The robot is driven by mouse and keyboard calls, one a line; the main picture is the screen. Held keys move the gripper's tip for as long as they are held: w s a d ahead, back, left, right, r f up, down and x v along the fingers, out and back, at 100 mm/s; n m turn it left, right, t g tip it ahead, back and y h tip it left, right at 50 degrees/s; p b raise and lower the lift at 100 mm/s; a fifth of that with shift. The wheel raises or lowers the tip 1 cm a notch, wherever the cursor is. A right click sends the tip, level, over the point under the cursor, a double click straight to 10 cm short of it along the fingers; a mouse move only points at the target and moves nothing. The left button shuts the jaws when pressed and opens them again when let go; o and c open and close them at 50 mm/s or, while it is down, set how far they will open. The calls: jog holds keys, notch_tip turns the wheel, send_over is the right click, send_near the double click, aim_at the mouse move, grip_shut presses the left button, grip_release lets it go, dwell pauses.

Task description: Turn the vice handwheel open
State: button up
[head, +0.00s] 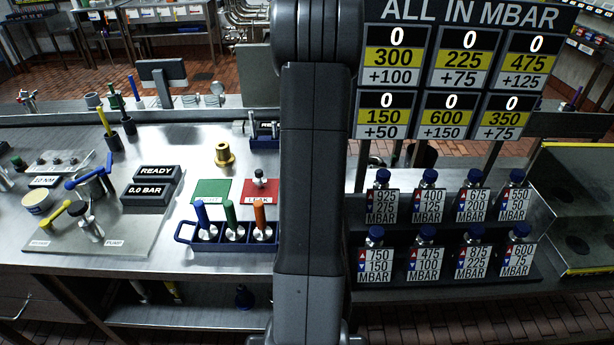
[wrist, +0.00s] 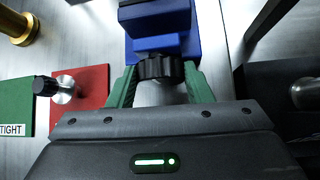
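The blue vice (wrist: 160,25) is at the top middle of the wrist view, with its black ribbed handwheel (wrist: 160,68) facing my gripper. My gripper (wrist: 161,75) has its two green fingers on either side of the handwheel, and the fingertips appear to touch its rim. The fingers look closed on it. In the head view a blue part of the vice (head: 264,131) shows at the back of the bench, beside my arm. My arm hides the handwheel and my gripper there.
A red mat (wrist: 82,90) with a black-knobbed metal piece, a green mat (wrist: 30,93) and a brass part (wrist: 16,25) lie left of the vice. A blue rack (head: 205,241) with coloured handles stands in front. Several labelled bottles stand on a dark rack (head: 445,268) at right.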

jog(key=shift+c, duration=1.3)
jog(key=shift+a+h, duration=0.1)
jog(key=shift+h, duration=0.2)
jog(key=shift+a+f+n+h+b, duration=0.1)
jog(key=shift+a+n+h+b, duration=0.1)
jog(key=shift+n+h+b, duration=0.45)
jog(key=shift+a+f+n+h+b, duration=0.1)
jog(key=shift+a+n+h+b, duration=0.2)
jog(key=shift+h, duration=0.55)
jog(key=shift+n+t+h+b, duration=0.3)
jog(key=shift+n+h+b, duration=0.85)
jog(key=shift+h, duration=0.55)
jog(key=o, duration=1)
jog(key=shift+a+r, duration=0.1)
